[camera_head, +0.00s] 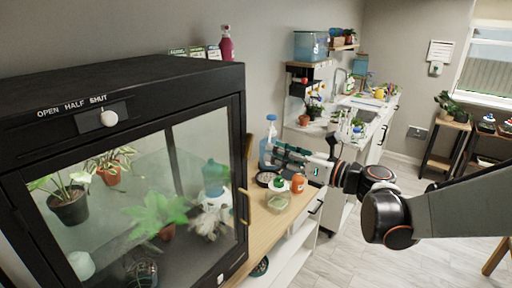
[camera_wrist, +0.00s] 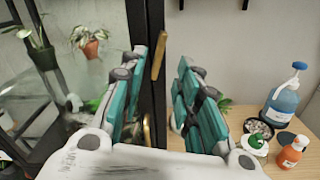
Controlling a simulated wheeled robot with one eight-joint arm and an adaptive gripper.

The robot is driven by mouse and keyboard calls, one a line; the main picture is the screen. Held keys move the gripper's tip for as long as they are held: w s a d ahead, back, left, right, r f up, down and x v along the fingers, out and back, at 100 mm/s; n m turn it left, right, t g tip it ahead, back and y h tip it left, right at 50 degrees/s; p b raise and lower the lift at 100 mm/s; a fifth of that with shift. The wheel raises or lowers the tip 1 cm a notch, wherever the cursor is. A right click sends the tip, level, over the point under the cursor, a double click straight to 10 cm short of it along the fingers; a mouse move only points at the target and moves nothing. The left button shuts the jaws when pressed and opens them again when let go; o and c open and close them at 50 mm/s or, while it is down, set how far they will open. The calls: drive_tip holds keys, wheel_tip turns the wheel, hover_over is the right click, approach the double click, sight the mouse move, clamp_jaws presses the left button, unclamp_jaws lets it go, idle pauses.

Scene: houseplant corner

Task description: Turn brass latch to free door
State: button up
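The brass latch (camera_head: 248,146) is a narrow upright bar on the right edge of the black-framed glass door (camera_head: 228,190). In the wrist view the latch (camera_wrist: 159,56) shows upright in the gap between my fingers, nearer the left one. A second brass piece, a handle (camera_head: 243,206), sits lower on the door frame; part of it is hidden by my left finger in the wrist view. The door looks shut. My gripper (camera_head: 272,150) is open, with teal finger pads and nothing held; its fingers (camera_wrist: 163,62) point towards the latch. I cannot tell whether they touch it.
Potted plants (camera_head: 160,215) stand behind the glass. A wooden counter (camera_head: 262,222) right of the cabinet carries a blue spray bottle (camera_wrist: 283,98), a bowl of pebbles (camera_wrist: 259,129) and an orange bottle (camera_wrist: 292,151). A white knob (camera_head: 109,118) is on the cabinet front.

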sight(252, 144)
drive_tip(key=b+x, duration=0.1)
drive_tip(key=x, duration=0.7)
clamp_jaws()
